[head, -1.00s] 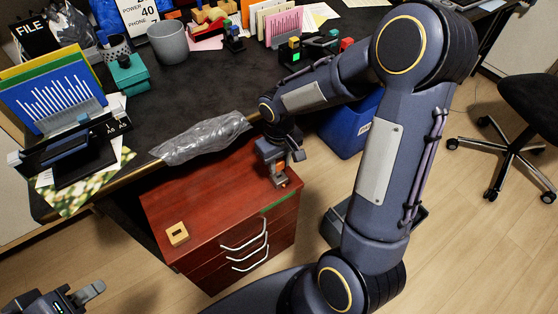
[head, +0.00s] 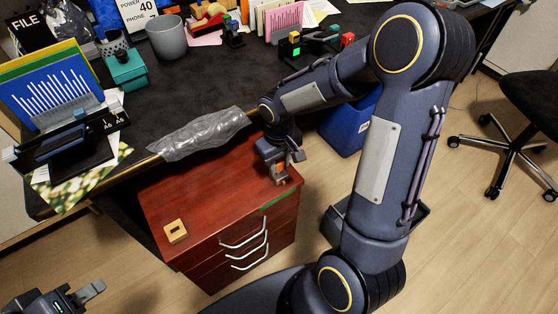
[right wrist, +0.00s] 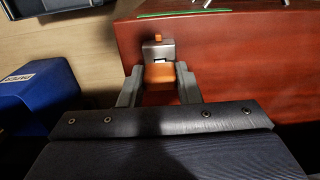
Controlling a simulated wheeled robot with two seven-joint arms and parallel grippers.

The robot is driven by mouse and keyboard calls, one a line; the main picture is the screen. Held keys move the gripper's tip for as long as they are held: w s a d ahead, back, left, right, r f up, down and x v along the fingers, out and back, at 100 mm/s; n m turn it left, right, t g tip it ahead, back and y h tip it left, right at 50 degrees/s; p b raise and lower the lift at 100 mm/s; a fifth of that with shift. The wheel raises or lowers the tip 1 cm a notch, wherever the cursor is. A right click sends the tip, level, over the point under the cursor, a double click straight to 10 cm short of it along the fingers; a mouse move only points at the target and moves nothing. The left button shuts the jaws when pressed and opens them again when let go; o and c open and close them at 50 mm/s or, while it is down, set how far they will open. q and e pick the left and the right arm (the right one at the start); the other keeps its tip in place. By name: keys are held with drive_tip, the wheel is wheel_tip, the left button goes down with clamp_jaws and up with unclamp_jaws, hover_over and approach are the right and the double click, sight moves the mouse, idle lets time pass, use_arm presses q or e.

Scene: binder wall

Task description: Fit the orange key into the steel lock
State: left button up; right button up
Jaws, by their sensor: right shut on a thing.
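My right gripper (head: 283,167) is low over the right end of the red cabinet top. In the right wrist view its fingers (right wrist: 158,87) are shut on the orange key (right wrist: 159,76). The steel lock (right wrist: 157,50) is a small grey metal block just beyond the key, near the cabinet edge. A small orange piece shows at the lock's far side. My left gripper (head: 88,293) is at the lower left, partly cut off, away from the cabinet.
The red drawer cabinet (head: 215,205) carries a pale wooden block with a hole (head: 176,231). A grey plastic-wrapped bundle (head: 200,134) lies along the desk edge behind it. A blue bin (head: 349,126) stands right of the cabinet. The middle of the cabinet top is clear.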

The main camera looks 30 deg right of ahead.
sight(279, 162)
drive_tip(key=shift+f+b, duration=0.5)
drive_tip(key=shift+f, duration=0.2)
drive_tip(key=o, duration=1.1)
drive_tip(key=shift+c, duration=0.2)
drive_tip(key=shift+r, duration=0.15)
wheel_tip(279, 162, up, 8)
drive_tip(key=shift+f+p, duration=0.15)
drive_tip(key=shift+p, duration=1.1)
drive_tip(key=s+a+r+m+t+y, duration=0.1)
drive_tip(key=s+a+r+t+y, duration=0.15)
drive_tip(key=s+r, duration=0.45)
drive_tip(key=s+a+r+m+t+y, duration=0.1)
drive_tip(key=s+a+r+m+t, duration=0.15)
drive_tip(key=s, duration=0.75)
wheel_tip(279, 162, up, 19)
drive_tip(key=p, duration=1.9)
drive_tip(key=shift+d+n+t, duration=0.3)
drive_tip(key=shift+d+n, duration=0.1)
drive_tip(key=shift+n, duration=0.05)
